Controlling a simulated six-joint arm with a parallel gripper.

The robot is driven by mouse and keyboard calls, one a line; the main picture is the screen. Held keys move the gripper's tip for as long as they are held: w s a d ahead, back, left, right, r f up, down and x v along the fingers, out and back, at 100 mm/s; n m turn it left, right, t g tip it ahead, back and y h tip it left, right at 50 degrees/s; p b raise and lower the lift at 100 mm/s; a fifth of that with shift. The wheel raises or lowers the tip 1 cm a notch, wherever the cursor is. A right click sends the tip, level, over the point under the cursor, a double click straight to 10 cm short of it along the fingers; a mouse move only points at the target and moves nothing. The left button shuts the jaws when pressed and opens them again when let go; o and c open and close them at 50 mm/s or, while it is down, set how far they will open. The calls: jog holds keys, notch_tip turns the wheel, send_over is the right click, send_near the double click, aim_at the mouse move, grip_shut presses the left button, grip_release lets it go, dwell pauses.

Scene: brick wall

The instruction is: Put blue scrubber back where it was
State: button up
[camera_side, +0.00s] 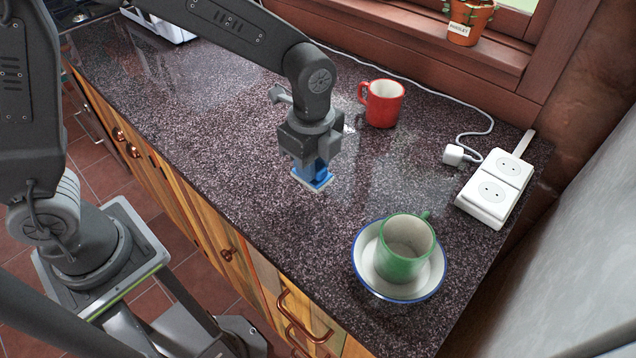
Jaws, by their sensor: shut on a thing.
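The blue scrubber (318,181) has a blue top and a pale base. It is under my gripper (312,163), near the middle of the dark speckled countertop (230,150). My gripper points down and is shut on the scrubber's blue upper part. The fingertips are mostly hidden by the gripper body. The scrubber's base is at or just above the counter; I cannot tell whether it touches.
A red mug (382,103) stands behind and right of my gripper. A green mug (404,248) sits in a blue-rimmed white bowl (368,283) at front right. A white power strip (494,188) with a cable lies at right. The counter left of my gripper is clear.

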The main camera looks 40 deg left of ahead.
aim_at(318, 199)
jog(key=shift+d+f, duration=0.45)
jog(key=shift+d, duration=0.2)
jog(key=shift+f, duration=1.95)
jog(key=shift+f, duration=0.1)
jog(key=o, duration=0.8)
